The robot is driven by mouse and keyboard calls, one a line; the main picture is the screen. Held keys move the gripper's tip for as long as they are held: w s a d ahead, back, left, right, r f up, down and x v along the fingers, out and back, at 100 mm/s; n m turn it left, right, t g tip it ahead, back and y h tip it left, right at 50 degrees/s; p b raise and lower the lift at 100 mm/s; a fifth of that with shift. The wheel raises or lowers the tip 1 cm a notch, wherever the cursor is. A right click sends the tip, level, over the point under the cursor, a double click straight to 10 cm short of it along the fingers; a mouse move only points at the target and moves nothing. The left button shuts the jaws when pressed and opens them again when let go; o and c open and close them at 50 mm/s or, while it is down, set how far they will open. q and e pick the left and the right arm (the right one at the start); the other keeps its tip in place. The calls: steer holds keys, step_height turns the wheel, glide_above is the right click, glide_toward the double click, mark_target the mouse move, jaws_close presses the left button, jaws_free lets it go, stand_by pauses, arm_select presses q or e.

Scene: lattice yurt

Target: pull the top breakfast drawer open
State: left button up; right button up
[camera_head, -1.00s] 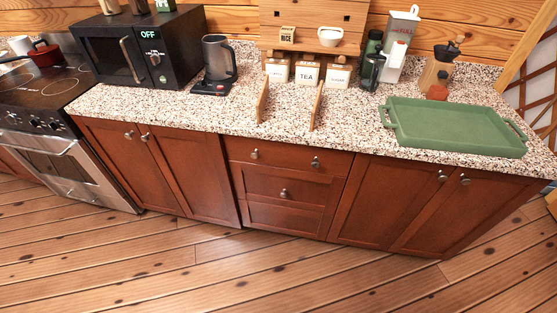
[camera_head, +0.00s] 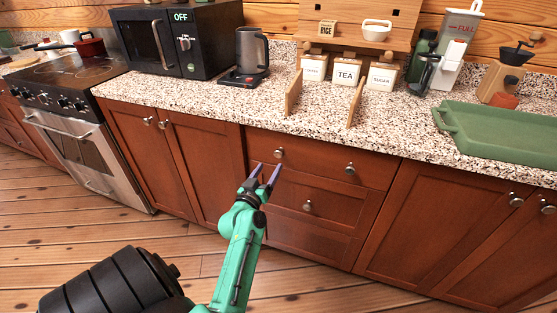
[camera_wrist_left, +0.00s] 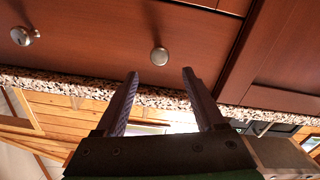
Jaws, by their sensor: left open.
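The top drawer (camera_head: 315,162) is a wide red-brown front just under the counter, flush with the cabinet. It has two round metal knobs, a left one (camera_head: 278,153) and a right one (camera_head: 350,170). My left gripper (camera_head: 267,171) is open and empty in front of the drawer's left part, its fingertips just below the left knob in the head view. In the left wrist view, which is upside down, the left knob (camera_wrist_left: 159,56) lies beyond and between the open fingers (camera_wrist_left: 160,80), not touched. The right knob (camera_wrist_left: 22,36) is off to the side. My right gripper is not in view.
A lower drawer with one knob (camera_head: 307,205) sits below. The speckled counter (camera_head: 215,100) overhangs the drawers and carries canisters, a kettle (camera_head: 251,52) and a green tray (camera_head: 500,132). Cabinet doors stand either side. The plank floor in front is clear.

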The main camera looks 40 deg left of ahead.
mark_target(277, 155)
arm_select(q)
steer(key=b+x, duration=0.1)
steer(key=x, duration=0.6)
jaws_close()
stand_by(1.1)
